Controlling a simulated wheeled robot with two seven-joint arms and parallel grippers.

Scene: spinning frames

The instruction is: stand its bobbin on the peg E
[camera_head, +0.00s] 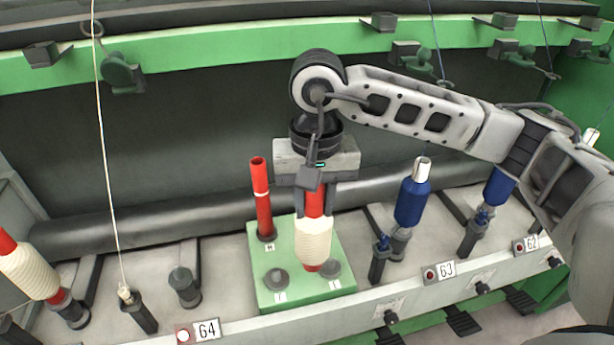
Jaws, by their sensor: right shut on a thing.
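My right gripper (314,190) points down and is shut on the top of a bobbin (313,240) with a red tube and cream yarn. The bobbin is roughly upright over a green block (264,300). Its lower end overlaps the front right peg (331,269) in the picture; I cannot tell whether they touch. A bare front left peg (277,278) shows on the block. A bare red tube (263,205) stands on the rear left. Small letters mark the pegs, but I cannot read surely which is E. The block's rear right is hidden. My left gripper is not in view.
A cream bobbin (28,270) leans at the far left. An empty dark peg (184,287) stands near plate 64 (206,330). A blue bobbin (411,201) stands right of the block. A thread (106,160) hangs at left. A green rail (230,50) crosses above.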

